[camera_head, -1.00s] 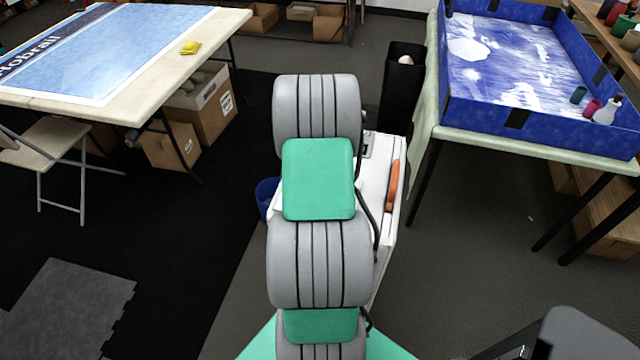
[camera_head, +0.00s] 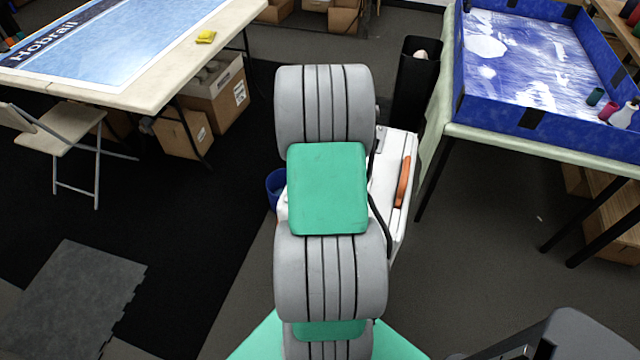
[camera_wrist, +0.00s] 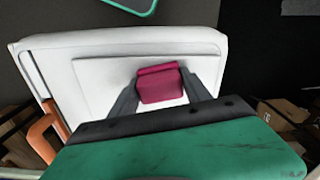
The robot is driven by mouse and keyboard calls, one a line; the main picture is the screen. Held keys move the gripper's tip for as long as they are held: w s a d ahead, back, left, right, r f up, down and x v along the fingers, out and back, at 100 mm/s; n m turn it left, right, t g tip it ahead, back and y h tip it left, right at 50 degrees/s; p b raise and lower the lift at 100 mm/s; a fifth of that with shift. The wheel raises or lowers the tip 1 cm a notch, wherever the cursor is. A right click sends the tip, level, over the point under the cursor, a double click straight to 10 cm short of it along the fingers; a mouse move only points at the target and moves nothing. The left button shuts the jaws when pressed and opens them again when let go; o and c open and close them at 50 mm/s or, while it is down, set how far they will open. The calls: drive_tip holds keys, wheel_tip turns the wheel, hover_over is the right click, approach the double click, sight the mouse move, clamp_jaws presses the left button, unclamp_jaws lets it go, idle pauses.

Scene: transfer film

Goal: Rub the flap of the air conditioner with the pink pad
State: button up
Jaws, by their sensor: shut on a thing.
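The air conditioner is a white box-shaped unit (camera_head: 402,205), partly hidden behind my arm in the head view. It fills much of the wrist view (camera_wrist: 45,60), with a flat raised white panel, which looks like the flap (camera_wrist: 100,75), on the side facing me. My gripper (camera_wrist: 164,90) is shut on the pink pad (camera_wrist: 160,80) in the wrist view. The pad lies in front of the panel between the two dark fingers. I cannot tell whether the pad touches the panel. My gripper and the pad are hidden in the head view.
An orange handle (camera_head: 404,182) sits on the unit's side. A black bin (camera_head: 416,85) stands behind it, and a blue bucket (camera_head: 276,187) is on its left. A table with a blue tray (camera_head: 560,128) is at right, another table (camera_head: 150,95) at left.

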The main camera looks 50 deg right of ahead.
drive_tip(key=shift+s+a+f, duration=0.25)
drive_tip(key=shift+s+a, duration=0.1)
drive_tip(key=shift+a, duration=0.25)
drive_tip(key=shift+w+a, duration=0.2)
drive_tip(key=shift+w, duration=0.3)
drive_tip(key=shift+w+a, duration=0.2)
drive_tip(key=shift+w, duration=0.3)
drive_tip(key=shift+w+d+b, duration=0.3)
drive_tip(key=shift+w+d, duration=0.05)
drive_tip(key=shift+d, duration=0.35)
drive_tip(key=shift+w+d+b, duration=0.25)
drive_tip(key=shift+w+d, duration=0.05)
drive_tip(key=shift+d, duration=0.4)
drive_tip(key=shift+w+d+r+b, duration=0.1)
drive_tip(key=shift+w+d+b, duration=0.2)
drive_tip(key=shift+d, duration=0.5)
drive_tip(key=shift+w+d+r+b, duration=0.15)
drive_tip(key=shift+w+d, duration=0.25)
drive_tip(key=shift+d, duration=0.45)
drive_tip(key=shift+w+d+r+b, duration=0.1)
drive_tip(key=shift+w+d, duration=0.25)
drive_tip(key=shift+d, duration=0.45)
drive_tip(key=shift+r+p, duration=1.85)
drive_tip(key=shift+r, duration=1.2)
drive_tip(key=shift+r+p, duration=0.9)
drive_tip(key=shift+r, duration=0.65)
